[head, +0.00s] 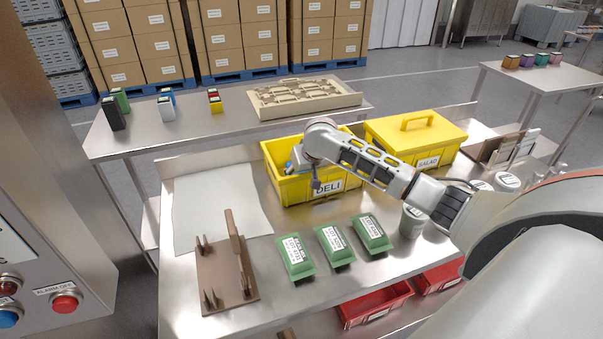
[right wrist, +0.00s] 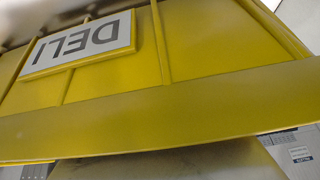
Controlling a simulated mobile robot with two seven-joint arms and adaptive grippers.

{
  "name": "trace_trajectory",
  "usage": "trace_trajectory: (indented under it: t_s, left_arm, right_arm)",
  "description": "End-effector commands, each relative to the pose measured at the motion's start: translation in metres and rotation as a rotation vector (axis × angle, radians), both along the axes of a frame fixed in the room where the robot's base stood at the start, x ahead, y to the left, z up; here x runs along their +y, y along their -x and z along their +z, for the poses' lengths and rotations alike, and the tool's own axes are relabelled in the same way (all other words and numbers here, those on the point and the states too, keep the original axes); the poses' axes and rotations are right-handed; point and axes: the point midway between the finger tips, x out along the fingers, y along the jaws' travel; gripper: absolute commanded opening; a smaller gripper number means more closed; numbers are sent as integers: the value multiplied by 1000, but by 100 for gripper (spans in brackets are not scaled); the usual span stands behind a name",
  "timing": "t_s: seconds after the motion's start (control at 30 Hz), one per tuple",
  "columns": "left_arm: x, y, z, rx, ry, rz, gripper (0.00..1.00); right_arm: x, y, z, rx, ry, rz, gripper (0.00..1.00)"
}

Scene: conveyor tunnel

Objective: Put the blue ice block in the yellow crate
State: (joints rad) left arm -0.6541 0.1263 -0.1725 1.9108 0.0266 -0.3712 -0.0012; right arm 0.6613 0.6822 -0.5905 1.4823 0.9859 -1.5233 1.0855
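The open yellow crate (head: 283,190) labelled DELI stands at the back of the steel table. My right gripper (head: 304,180) is at the crate's front left, over its rim; its fingers are too small and hidden to read. A small blue patch (head: 289,168) shows beside the gripper at the crate's left side. I cannot tell whether it is the blue ice block or whether it is held. The right wrist view shows the crate's front wall and rim (right wrist: 150,115) upside down and close, with no fingers visible. My left gripper is not in view.
A lidded yellow crate (head: 420,137) labelled SALAD stands to the right. Several green packs (head: 334,246) and a brown rack (head: 226,275) are in front. A white sheet (head: 217,208) lies left, bare. Red bins (head: 377,305) sit below.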

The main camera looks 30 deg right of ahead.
Motion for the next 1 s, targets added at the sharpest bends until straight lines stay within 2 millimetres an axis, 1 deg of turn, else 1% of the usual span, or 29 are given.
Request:
trace_trajectory:
  t_s: [0.33,0.47,0.57,0.8,1.0]
  left_arm:
    - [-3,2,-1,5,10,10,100]
    - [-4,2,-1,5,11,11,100]
    - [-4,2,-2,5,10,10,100]
    - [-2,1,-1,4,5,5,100]
    - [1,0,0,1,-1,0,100]
  right_arm:
    - [0,0,1,0,0,0,61]
    - [1,3,7,-2,1,1,61]
    - [2,9,18,-2,1,2,61]
    - [8,36,60,-3,2,2,61]
    - [12,53,89,-3,2,2,61]
